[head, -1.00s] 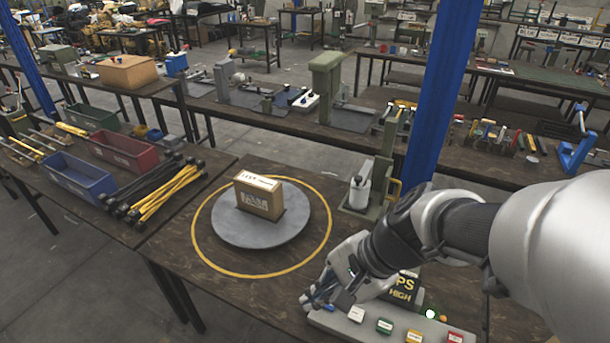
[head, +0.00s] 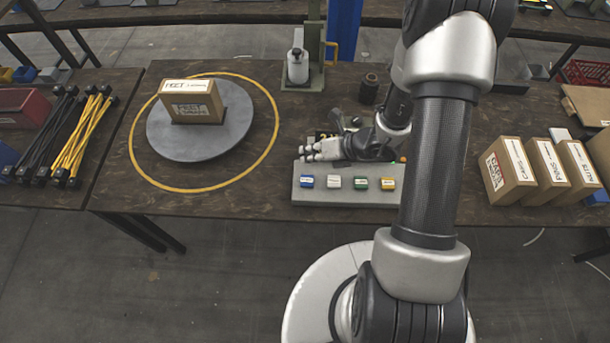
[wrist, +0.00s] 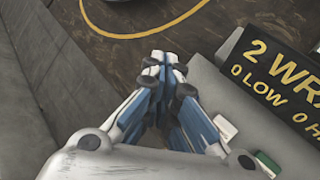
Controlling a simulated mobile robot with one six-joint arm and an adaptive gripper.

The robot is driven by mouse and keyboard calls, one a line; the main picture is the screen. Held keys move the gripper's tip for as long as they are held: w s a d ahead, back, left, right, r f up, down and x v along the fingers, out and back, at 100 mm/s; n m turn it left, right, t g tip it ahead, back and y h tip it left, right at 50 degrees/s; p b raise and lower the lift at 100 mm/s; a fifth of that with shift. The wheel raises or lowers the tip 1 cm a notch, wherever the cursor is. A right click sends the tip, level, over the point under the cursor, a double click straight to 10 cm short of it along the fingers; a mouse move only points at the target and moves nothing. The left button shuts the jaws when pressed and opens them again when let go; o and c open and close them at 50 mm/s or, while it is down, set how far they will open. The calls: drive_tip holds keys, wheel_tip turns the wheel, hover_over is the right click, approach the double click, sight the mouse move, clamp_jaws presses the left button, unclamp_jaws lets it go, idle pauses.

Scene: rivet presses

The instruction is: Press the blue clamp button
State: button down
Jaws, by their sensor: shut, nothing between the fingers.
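The blue button (head: 306,181) is at the left end of a grey control panel (head: 345,197). To its right sit a white button (head: 333,182), a green button (head: 360,183) and a yellow button (head: 388,183). My gripper (head: 307,152) is shut and empty over the panel's rear left edge, behind the blue button in the head view. I cannot tell its height above the panel. In the wrist view, the shut fingers (wrist: 162,72) point past the panel's corner. The white button (wrist: 225,127) shows right of them; the blue button is hidden there.
A black display with yellow lettering (wrist: 285,80) stands behind the buttons. A turntable (head: 220,138) carrying a cardboard box (head: 192,104) is to the left. Several boxes (head: 508,170) stand to the right. A grey-green press (head: 310,45) is behind.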

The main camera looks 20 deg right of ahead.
sight(309, 178)
drive_tip(key=shift+d+f, duration=0.1)
idle(0.3)
wheel_tip(309, 178, down, 9)
drive_tip(key=b, duration=0.7)
idle(1.2)
drive_tip(key=shift+f+b, duration=0.3)
drive_tip(key=shift+b, duration=0.2)
drive_tip(key=shift+f+b, duration=0.5)
drive_tip(key=shift+f, duration=0.05)
idle(0.4)
idle(0.3)
drive_tip(key=shift+r+p, duration=0.75)
drive_tip(key=shift+r, duration=0.25)
